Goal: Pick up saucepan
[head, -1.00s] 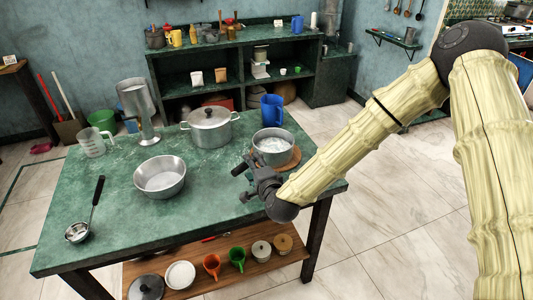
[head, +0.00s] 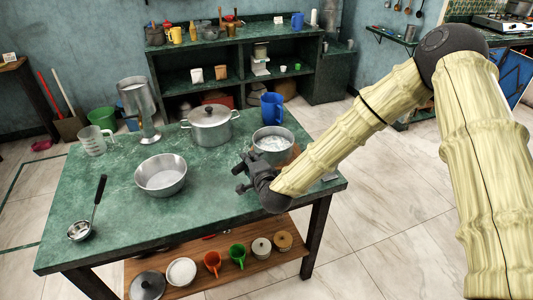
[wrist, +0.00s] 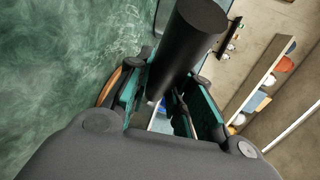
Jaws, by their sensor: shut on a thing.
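The saucepan (head: 272,146) is a grey metal pan with pale contents, upright over a round wooden board (head: 294,154) at the right end of the green table. My gripper (head: 243,176) is just in front of the pan, at its lower left in the head view. In the wrist view a thick black handle (wrist: 185,45) lies between the fingers, and my gripper (wrist: 168,100) is shut on it. The pan's body is hidden in the wrist view. My arm partly covers the board, and I cannot tell whether the pan touches it.
On the green table (head: 110,225) stand a lidded pot (head: 210,128), an open metal bowl (head: 161,176), a blue jug (head: 272,107), a measuring jug (head: 94,141) and a ladle (head: 82,229). The front middle of the table is clear. A lower shelf (head: 205,268) holds cups and lids.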

